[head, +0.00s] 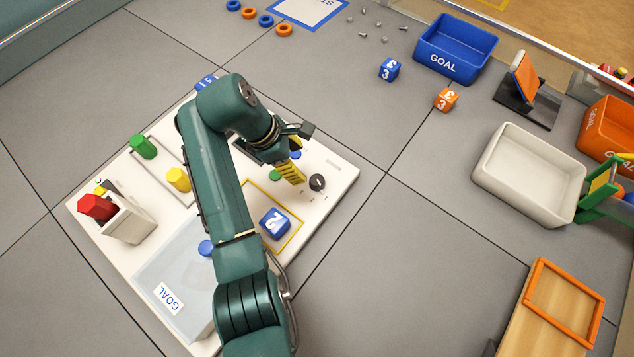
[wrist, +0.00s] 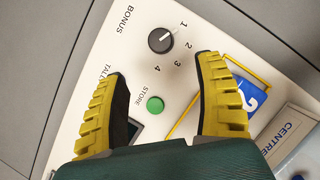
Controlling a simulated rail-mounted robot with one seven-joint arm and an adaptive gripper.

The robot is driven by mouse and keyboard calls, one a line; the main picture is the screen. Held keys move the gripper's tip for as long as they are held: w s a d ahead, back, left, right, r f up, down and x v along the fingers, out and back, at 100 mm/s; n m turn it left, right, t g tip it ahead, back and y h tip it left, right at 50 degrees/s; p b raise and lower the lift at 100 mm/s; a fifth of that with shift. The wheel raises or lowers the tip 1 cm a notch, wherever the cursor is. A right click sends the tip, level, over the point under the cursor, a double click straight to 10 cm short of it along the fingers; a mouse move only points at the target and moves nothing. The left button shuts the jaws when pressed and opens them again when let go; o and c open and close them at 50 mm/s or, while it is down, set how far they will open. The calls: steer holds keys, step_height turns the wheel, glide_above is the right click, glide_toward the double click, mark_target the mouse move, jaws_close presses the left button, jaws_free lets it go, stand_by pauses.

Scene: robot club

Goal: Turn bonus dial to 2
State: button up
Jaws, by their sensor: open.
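The bonus dial (head: 317,182) is a dark round knob at the right corner of the white board (head: 340,166). My gripper (head: 292,173) is over the board just left of the dial in the head view. In the wrist view my gripper (wrist: 161,72) is open and empty, its yellow ribbed fingers wide apart. The dial lies just beyond the fingertips, untouched as far as I can see.
A green STORE button (wrist: 155,104) sits near the dial, between the fingers in the picture. A blue cube (head: 275,223) marked 2 stands in a yellow-outlined square. Green (head: 143,147) and yellow (head: 178,180) pieces stand farther left.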

mark_target(317, 180)
steer(key=b+x, duration=0.4)
steer(key=x, duration=0.8)
steer(key=shift+f, duration=0.1)
steer(key=shift+s, duration=0.1)
steer(key=c, duration=1.2)
